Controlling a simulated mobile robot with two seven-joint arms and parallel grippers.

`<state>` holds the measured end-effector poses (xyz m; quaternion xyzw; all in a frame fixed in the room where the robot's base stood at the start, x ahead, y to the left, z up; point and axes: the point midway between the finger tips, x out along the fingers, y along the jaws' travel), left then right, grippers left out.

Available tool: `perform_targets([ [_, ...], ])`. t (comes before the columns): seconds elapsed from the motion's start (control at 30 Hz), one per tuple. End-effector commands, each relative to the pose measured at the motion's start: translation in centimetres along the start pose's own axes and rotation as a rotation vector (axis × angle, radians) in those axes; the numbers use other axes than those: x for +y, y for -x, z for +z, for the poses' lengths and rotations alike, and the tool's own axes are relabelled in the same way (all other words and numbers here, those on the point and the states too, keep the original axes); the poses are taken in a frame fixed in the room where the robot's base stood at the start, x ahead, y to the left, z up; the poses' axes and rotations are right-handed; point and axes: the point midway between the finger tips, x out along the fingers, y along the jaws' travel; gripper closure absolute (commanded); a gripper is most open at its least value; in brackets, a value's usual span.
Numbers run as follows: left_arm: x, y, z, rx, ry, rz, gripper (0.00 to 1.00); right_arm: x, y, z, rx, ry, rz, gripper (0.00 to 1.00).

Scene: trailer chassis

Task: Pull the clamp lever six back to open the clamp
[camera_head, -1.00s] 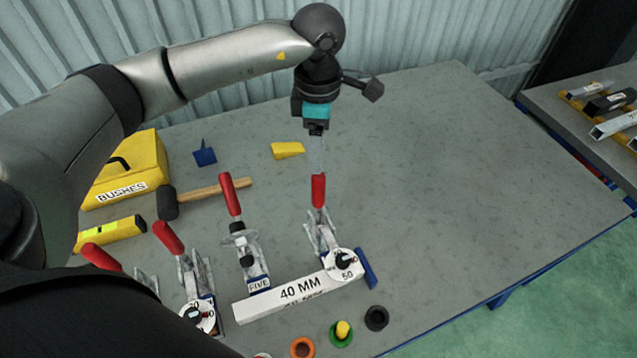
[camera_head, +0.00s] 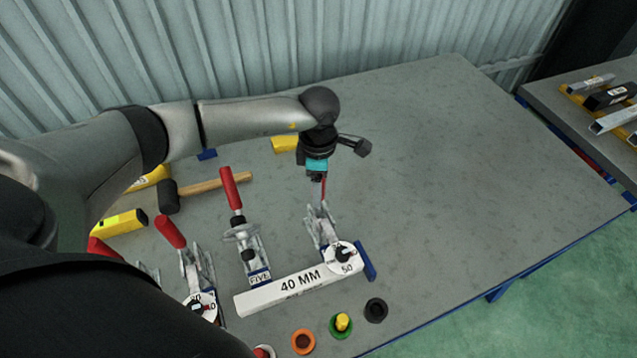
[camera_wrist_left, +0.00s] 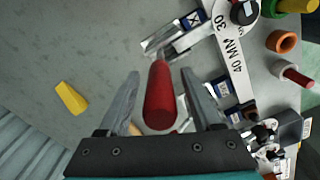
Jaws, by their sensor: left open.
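The rightmost clamp (camera_head: 321,228) stands beside the right end of the 40 MM bar (camera_head: 290,288). No SIX label is readable on it. Its upright red lever handle (camera_head: 323,190) is mostly hidden by my left gripper (camera_head: 321,184), which is above it and pointing down. In the left wrist view, the red handle (camera_wrist_left: 160,95) lies between the two spread fingers of my left gripper (camera_wrist_left: 160,76). Gaps show on both sides of the handle. My right gripper is in neither view.
The clamp labelled FIVE (camera_head: 245,245) stands to the left with its red handle up. A hammer (camera_head: 205,187), a yellow wedge (camera_head: 284,144) and a yellow level (camera_head: 120,222) lie behind. Coloured bushes, one green (camera_head: 341,326), lie in front. The table's right side is clear.

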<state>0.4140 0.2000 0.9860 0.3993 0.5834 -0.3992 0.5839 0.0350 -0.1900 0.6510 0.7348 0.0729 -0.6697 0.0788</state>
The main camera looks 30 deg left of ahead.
Motion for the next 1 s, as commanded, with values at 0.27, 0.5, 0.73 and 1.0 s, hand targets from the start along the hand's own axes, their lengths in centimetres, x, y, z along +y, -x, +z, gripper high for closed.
perform_targets([
  [0.27,0.00,0.04,0.00,0.000,0.000,0.000,0.58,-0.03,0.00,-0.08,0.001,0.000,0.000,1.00],
  [0.5,0.01,0.06,0.00,0.000,0.000,0.000,0.85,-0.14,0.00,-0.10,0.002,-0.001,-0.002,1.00],
  [0.73,0.01,0.07,-0.01,0.000,0.000,0.000,1.00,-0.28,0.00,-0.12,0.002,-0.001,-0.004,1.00],
  [1.0,0.01,0.08,-0.02,0.000,0.001,0.000,1.00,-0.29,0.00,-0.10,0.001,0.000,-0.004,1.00],
])
